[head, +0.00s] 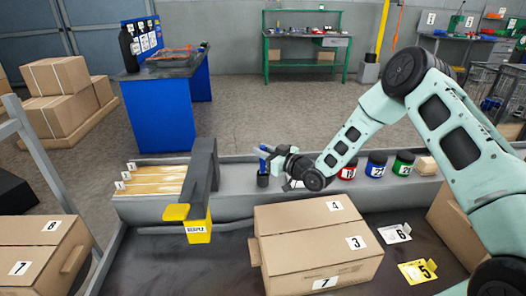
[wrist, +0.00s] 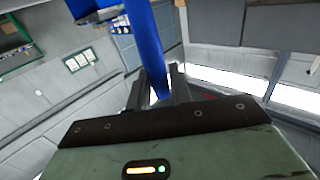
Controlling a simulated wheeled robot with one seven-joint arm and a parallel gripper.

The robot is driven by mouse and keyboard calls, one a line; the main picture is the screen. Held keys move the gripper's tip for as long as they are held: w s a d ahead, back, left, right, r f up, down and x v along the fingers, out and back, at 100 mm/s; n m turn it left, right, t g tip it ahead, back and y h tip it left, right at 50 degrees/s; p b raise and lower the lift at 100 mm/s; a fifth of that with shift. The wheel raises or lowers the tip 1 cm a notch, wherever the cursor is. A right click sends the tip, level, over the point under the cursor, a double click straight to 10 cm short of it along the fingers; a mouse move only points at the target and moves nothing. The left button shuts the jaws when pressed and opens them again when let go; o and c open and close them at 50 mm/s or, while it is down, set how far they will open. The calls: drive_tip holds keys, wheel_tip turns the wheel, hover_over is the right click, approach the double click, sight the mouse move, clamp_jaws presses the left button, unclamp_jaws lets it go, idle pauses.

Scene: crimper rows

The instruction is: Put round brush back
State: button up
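A blue upright piece, which I take for the round brush (head: 264,158), is at my gripper (head: 272,160) in the head view. In the wrist view the blue brush (wrist: 143,35) runs down between the two dark fingers of my gripper (wrist: 157,85), which appear shut on it. Its lower end is hidden behind the gripper. I cannot tell whether the brush reaches into the cup.
A large carton (head: 300,255) stands in front.

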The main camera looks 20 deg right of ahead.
drive_tip(key=shift+o, duration=1.2)
drive_tip(key=shift+r, duration=0.1)
drive_tip(key=shift+r, duration=0.15)
drive_tip(key=b+v, duration=0.2)
drive_tip(key=v, duration=1)
drive_tip(key=s+a+r+n+g+h, duration=0.25)
drive_tip(key=s+a+g+h, duration=0.25)
drive_tip(key=s+a+g, duration=0.6)
drive_tip(key=s+a+r+m+g+h, duration=0.1)
drive_tip(key=s+r+g+h, duration=0.1)
drive_tip(key=s, duration=1.1)
drive_tip(key=s+a+r+g+h, duration=0.1)
drive_tip(key=s+r, duration=0.4)
drive_tip(key=s, duration=0.8)
drive_tip(key=shift+m+g+h, duration=0.35)
drive_tip(key=shift+g+h, duration=0.15)
drive_tip(key=shift+h, duration=0.2)
